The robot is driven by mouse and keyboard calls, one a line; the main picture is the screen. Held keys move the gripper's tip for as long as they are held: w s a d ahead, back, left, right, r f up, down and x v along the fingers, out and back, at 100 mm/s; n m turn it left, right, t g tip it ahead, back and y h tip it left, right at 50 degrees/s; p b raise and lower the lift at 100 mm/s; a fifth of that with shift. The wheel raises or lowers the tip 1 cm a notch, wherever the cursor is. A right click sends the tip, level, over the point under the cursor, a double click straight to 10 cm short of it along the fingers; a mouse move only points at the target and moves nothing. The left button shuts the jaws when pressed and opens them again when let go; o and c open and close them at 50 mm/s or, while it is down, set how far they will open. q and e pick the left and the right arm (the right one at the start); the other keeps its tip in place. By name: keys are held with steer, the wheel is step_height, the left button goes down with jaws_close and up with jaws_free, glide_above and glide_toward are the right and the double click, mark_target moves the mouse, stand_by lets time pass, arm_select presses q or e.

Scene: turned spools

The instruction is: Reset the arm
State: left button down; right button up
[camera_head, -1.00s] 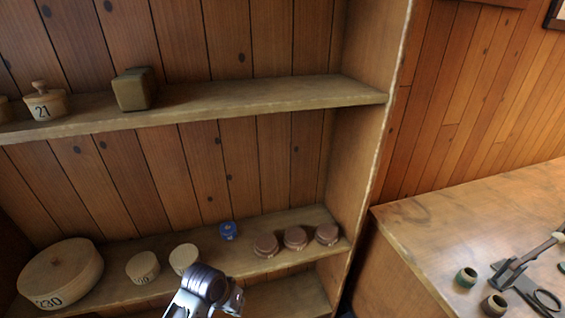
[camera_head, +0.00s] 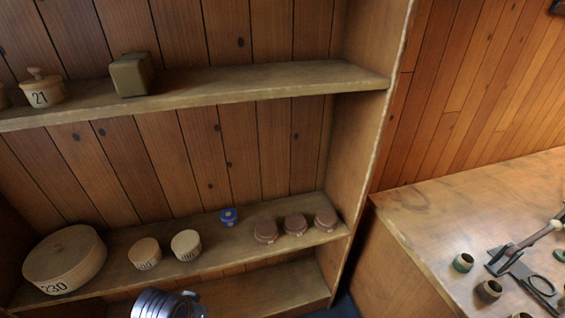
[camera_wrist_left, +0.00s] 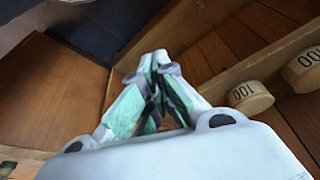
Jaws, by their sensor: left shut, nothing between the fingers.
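My left gripper (camera_wrist_left: 154,95) shows in the left wrist view with its green-padded fingers together at the tips, shut and empty. It is apart from the shelf things. In the head view only a metal part of my arm shows at the bottom edge, and the gripper itself is out of the picture. My right gripper is in neither view.
A shelf unit holds a large round box marked 230 (camera_head: 66,260), two small round boxes (camera_head: 145,254) (camera_head: 186,245), a blue spool (camera_head: 229,217) and three brown spools (camera_head: 295,224). The upper shelf (camera_head: 250,84) holds a box marked 21 (camera_head: 42,88) and a block (camera_head: 132,75). A workbench (camera_head: 430,215) stands right.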

arm_select(q)
steer(key=s+a+f+g, duration=0.1)
steer(key=s+f, duration=0.1)
steer(key=f, duration=1.5)
steer(key=s+f, duration=0.2)
steer(key=f, duration=1.5)
steer(key=s+a+f, duration=0.2)
steer(key=s+f, duration=0.7)
steer(key=s, duration=0.2)
steer(key=s+a+f+g, duration=0.1)
steer(key=s+a+f, duration=0.1)
steer(key=s+f, duration=0.7)
steer(key=shift+s+f+g, duration=0.25)
steer(key=shift+s+g, duration=0.05)
steer(key=shift+s, duration=0.55)
steer(key=shift+s, duration=0.1)
